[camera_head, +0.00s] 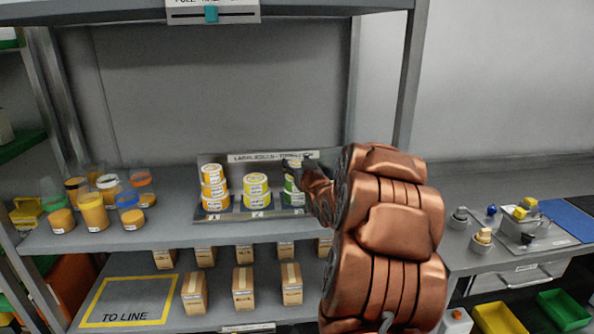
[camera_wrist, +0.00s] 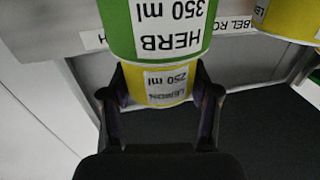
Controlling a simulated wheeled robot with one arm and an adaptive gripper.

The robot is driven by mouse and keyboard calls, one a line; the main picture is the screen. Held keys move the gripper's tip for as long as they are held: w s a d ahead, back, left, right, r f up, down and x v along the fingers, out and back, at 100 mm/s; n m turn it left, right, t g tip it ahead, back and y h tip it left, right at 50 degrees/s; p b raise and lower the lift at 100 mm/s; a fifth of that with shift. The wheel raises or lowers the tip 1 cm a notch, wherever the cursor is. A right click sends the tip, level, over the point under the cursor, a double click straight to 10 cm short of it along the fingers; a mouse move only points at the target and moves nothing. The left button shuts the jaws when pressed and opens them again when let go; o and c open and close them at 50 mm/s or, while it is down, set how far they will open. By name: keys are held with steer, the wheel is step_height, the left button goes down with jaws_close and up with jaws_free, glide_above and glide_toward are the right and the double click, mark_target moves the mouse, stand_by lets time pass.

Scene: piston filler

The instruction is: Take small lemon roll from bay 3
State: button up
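A yellow roll labelled LEMON 250 ml (camera_wrist: 165,85) shows upside down in the wrist view, against a wider green roll labelled HERB 350 ml (camera_wrist: 170,25). In the head view the green roll (camera_head: 291,196) stands in the rightmost bay of the label-roll rack (camera_head: 240,215), with the small lemon roll on top, partly hidden by my gripper. My gripper (camera_wrist: 160,90) has one finger on each side of the lemon roll, close to its edges. Whether the fingers press on it cannot be made out.
Yellow-and-white rolls (camera_head: 214,187) are stacked in the left bay, and another stack (camera_head: 256,189) fills the middle one. Filled jars (camera_head: 93,212) stand at the left. Cartons (camera_head: 243,288) and a yellow-outlined TO LINE area (camera_head: 128,302), clear of objects, are on the lower shelf.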

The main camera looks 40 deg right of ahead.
steer(key=c, duration=0.7)
steer(key=shift+r, duration=0.15)
